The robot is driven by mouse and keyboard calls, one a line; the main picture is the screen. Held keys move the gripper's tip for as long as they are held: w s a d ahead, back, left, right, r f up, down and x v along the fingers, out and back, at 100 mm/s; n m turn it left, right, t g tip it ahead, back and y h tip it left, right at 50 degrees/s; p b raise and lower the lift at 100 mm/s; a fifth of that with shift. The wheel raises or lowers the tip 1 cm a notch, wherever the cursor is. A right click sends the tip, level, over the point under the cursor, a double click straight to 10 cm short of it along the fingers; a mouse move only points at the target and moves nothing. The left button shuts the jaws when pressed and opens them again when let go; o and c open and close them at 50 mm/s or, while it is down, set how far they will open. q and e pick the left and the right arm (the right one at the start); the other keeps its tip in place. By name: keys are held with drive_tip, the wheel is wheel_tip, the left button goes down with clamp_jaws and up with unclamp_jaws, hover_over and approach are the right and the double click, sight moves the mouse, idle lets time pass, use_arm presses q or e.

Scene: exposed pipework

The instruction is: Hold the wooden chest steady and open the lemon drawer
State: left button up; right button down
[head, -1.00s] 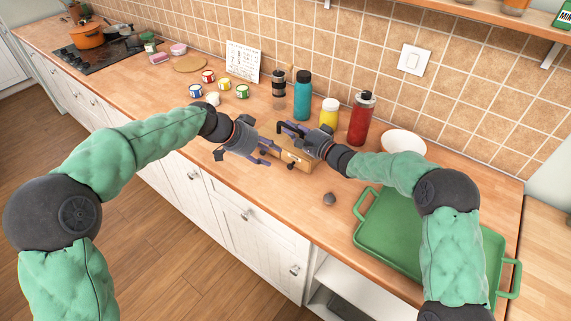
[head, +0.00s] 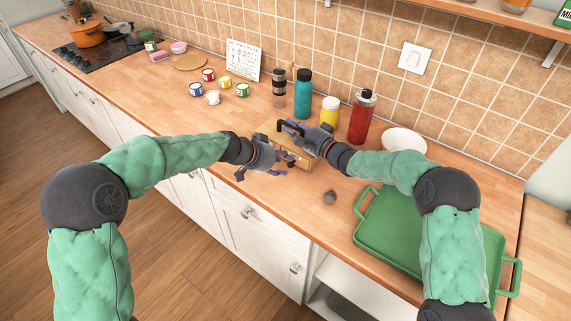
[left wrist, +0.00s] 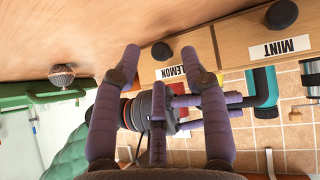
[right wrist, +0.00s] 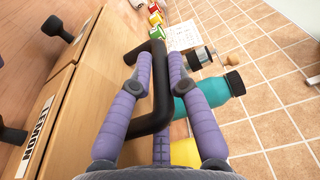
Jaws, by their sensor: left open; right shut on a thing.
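The wooden chest (head: 304,163) stands on the counter, partly hidden by my grippers. In the left wrist view, upside down, its lemon drawer (left wrist: 205,47) has a dark round knob (left wrist: 161,51) and a LEMON label. The drawer looks shut. My left gripper (left wrist: 160,58) is open, its fingertips on either side of the knob in the picture; whether they touch it I cannot tell. My right gripper (right wrist: 160,60) is shut on the chest's black handle (right wrist: 158,110). The LEMON label (right wrist: 35,133) also shows in the right wrist view.
A mint drawer (left wrist: 235,35) is beside the lemon drawer. Bottles, such as the teal one (head: 302,96) and the red one (head: 361,118), stand behind the chest. A small round grey object (head: 329,197) lies in front; a green tray (head: 400,238) is at right.

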use_arm(q)
drive_tip(key=shift+x, duration=1.3)
clamp_jaws()
